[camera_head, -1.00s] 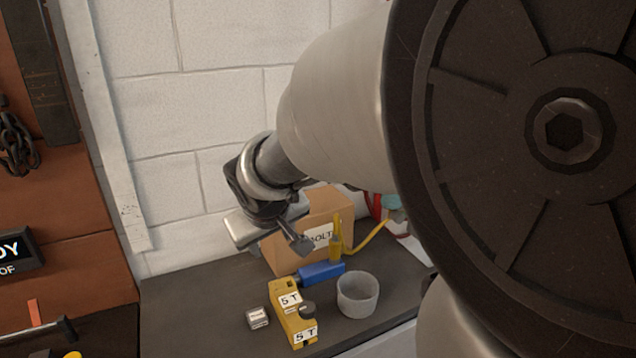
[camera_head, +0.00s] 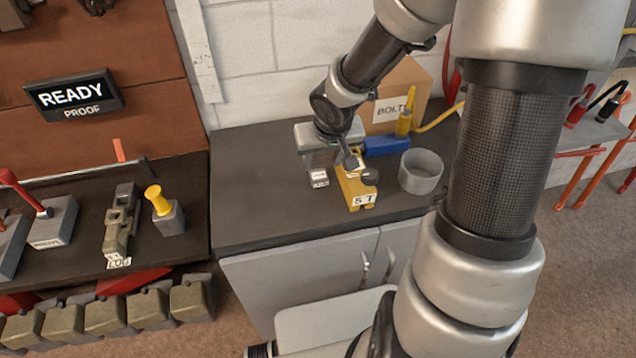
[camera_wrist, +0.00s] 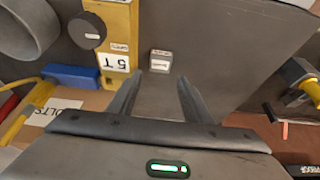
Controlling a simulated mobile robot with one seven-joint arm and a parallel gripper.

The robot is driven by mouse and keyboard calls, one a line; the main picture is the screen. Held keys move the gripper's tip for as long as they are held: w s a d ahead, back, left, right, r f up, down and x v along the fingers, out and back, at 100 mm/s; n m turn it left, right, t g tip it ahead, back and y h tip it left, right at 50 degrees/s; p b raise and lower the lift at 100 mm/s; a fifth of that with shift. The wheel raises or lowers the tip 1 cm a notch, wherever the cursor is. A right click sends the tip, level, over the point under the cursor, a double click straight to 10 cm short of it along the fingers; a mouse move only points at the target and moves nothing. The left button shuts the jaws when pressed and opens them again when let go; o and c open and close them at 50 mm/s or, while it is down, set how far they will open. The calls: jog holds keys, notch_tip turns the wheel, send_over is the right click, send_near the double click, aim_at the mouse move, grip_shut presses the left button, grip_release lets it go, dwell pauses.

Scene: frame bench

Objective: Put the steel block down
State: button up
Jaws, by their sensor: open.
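A small steel block (camera_head: 319,177) with a white label on it rests on the dark bench top (camera_head: 262,190), left of the yellow 5 T unit. In the wrist view the block (camera_wrist: 160,61) lies just beyond the fingertips, roughly in line with the gap between them. My gripper (camera_wrist: 157,88) is open, with nothing between its fingers. In the head view my gripper (camera_head: 333,158) hangs over the bench beside the block, its body partly covering the bench's back area.
The yellow 5 T unit (camera_head: 362,195) stands right of the block, with a grey round cup (camera_head: 421,172) farther right. Behind are a blue block (camera_head: 387,145) and a BOLTS box (camera_head: 405,75). The bench is clear to the left and front.

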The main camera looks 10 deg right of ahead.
aim_at(319, 175)
jog(key=b+x, duration=0.1)
jog(key=x, duration=0.2)
jog(key=b+x, duration=0.1)
jog(key=x, duration=0.1)
jog(key=b+x, duration=0.1)
jog(key=x, duration=0.1)
jog(key=shift+s+f, duration=0.15)
jog(key=shift+f, duration=0.1)
jog(key=shift+w+f, duration=0.25)
jog(key=shift+f, duration=0.1)
jog(key=shift+r, duration=0.1)
grip_shut()
